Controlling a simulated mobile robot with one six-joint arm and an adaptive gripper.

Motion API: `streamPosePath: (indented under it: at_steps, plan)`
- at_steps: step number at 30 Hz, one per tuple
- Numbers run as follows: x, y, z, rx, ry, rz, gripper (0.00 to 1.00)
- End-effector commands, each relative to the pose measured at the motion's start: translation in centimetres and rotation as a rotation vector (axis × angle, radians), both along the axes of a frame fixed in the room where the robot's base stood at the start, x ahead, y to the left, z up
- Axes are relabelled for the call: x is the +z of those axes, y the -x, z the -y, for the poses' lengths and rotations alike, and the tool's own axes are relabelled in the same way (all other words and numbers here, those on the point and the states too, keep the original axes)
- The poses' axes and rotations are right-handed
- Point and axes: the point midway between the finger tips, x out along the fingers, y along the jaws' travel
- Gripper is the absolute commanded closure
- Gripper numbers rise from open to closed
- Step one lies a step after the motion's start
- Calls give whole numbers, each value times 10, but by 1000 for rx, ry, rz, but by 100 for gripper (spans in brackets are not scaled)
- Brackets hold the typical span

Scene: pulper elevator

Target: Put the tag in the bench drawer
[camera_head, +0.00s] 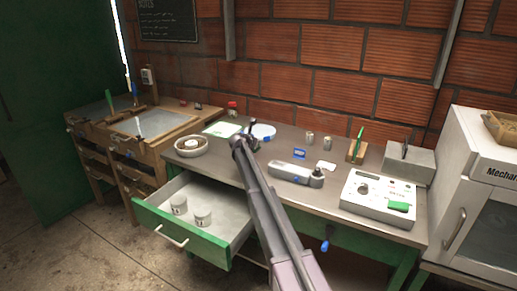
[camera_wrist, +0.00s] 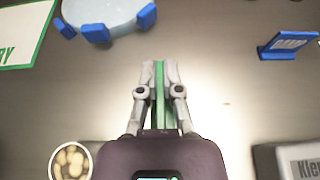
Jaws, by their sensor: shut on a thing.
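My gripper (camera_wrist: 159,68) is shut on a thin green piece, seen edge-on between the fingers in the wrist view; I take it to be the tag (camera_wrist: 160,95). In the head view my gripper (camera_head: 241,138) is over the back left part of the bench, and the tag cannot be made out there. The bench drawer (camera_head: 207,248) has a green front with a pale handle. It is pulled out at the left, in front of and below my gripper.
A round bowl (camera_head: 181,153) stands on the bench behind the drawer. A green-edged card (camera_wrist: 25,40), a pale disc with blue feet (camera_wrist: 104,12) and a blue sign (camera_wrist: 287,44) are near my gripper. A grey device (camera_head: 290,172) lies to the right.

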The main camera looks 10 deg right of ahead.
Motion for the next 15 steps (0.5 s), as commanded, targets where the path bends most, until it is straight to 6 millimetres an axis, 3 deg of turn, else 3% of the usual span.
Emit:
streamPosePath:
  at_steps: [15]
  plan:
    - [-7, -1, 0, 0, 0, 0, 100]
